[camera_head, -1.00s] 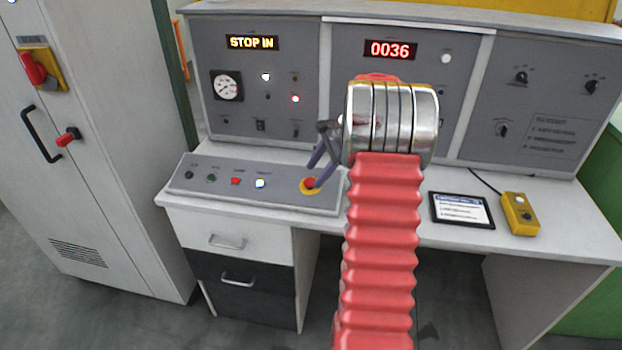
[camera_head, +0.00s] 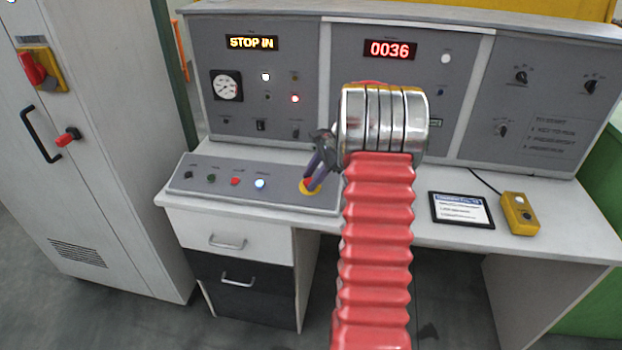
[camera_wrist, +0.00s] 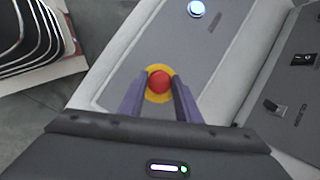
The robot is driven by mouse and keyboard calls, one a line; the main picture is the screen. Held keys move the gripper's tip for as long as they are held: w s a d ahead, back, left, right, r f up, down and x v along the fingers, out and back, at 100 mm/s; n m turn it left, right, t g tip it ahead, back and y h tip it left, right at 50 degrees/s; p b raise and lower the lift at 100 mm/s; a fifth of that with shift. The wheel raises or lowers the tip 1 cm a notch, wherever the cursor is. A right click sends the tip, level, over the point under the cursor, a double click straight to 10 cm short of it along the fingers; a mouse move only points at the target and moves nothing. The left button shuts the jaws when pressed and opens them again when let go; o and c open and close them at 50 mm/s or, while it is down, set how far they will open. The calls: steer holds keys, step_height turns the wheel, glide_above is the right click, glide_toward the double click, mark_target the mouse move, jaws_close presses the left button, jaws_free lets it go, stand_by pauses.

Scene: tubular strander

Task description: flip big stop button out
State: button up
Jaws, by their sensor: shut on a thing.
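The big stop button (camera_wrist: 158,81) is a red mushroom head on a yellow round base, at the right end of the sloped desk panel. In the wrist view it sits between the two purple fingers of my gripper (camera_wrist: 159,84), which are shut on it from both sides. In the head view my gripper (camera_head: 311,185) reaches down onto the button from the upper right, and the fingers hide most of the red head. The display on the upright panel (camera_head: 252,42) reads STOP IN.
On the same sloped panel (camera_head: 225,196) stand several smaller buttons, among them a red one (camera_head: 235,181) and a lit white-blue one (camera_head: 260,183). A tablet (camera_head: 461,210) and a yellow control box (camera_head: 519,213) lie on the desk to the right. A tall cabinet (camera_head: 90,150) stands at left.

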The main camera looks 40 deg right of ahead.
jaws_close()
steer(key=shift+s+a+r, duration=0.15)
steer(key=shift+a+r, duration=0.05)
steer(key=shift+r, duration=0.25)
steer(key=o, duration=0.7)
jaws_free()
steer(key=shift+r, duration=0.1)
steer(key=v, duration=1.3)
steer(key=shift+d+r, duration=0.2)
steer(key=shift+r, duration=0.05)
